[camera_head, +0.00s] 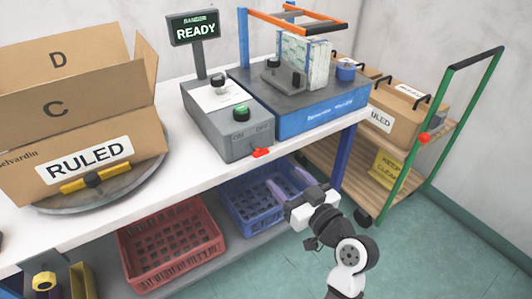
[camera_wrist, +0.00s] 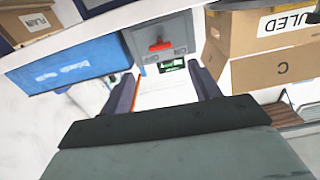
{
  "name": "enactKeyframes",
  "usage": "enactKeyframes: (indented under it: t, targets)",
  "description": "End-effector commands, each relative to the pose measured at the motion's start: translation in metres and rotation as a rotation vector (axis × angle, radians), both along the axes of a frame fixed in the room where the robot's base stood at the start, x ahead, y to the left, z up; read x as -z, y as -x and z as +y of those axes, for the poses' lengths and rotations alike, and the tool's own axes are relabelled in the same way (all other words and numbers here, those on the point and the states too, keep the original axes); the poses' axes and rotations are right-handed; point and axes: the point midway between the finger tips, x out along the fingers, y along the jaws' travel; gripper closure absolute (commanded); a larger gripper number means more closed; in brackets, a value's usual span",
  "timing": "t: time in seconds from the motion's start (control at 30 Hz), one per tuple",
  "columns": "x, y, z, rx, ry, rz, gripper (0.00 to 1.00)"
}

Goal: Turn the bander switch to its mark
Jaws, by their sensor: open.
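The red bander switch (camera_head: 262,152) is on the front of the grey control box (camera_head: 222,145), whose top edge carries ON and OFF labels. In the wrist view the red switch (camera_wrist: 160,46) shows upside down, its bar lying roughly level across the panel. I cannot tell which label it points to. My gripper (camera_head: 290,184) is in front of the table, lower than the switch and apart from it. In the wrist view my gripper (camera_wrist: 162,78) is open and empty, with the switch beyond and between its fingertips. The display (camera_head: 194,27) reads BANDER READY.
The blue bander (camera_head: 322,113) stands right of the box. A RULED carton (camera_head: 60,130) sits on a turntable at left. Red (camera_head: 170,240) and blue (camera_head: 250,205) crates are on the lower shelf. A cart (camera_head: 410,160) stands right. Open floor lies in front.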

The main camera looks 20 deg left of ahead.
Motion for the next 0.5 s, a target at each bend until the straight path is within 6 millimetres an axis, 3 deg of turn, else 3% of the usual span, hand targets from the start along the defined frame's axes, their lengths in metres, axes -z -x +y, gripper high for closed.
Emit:
enactKeyframes:
  t: [0.5]
  targets:
    - [-0.003,-0.063,0.082,-0.003,-0.001,-0.001,0.38]
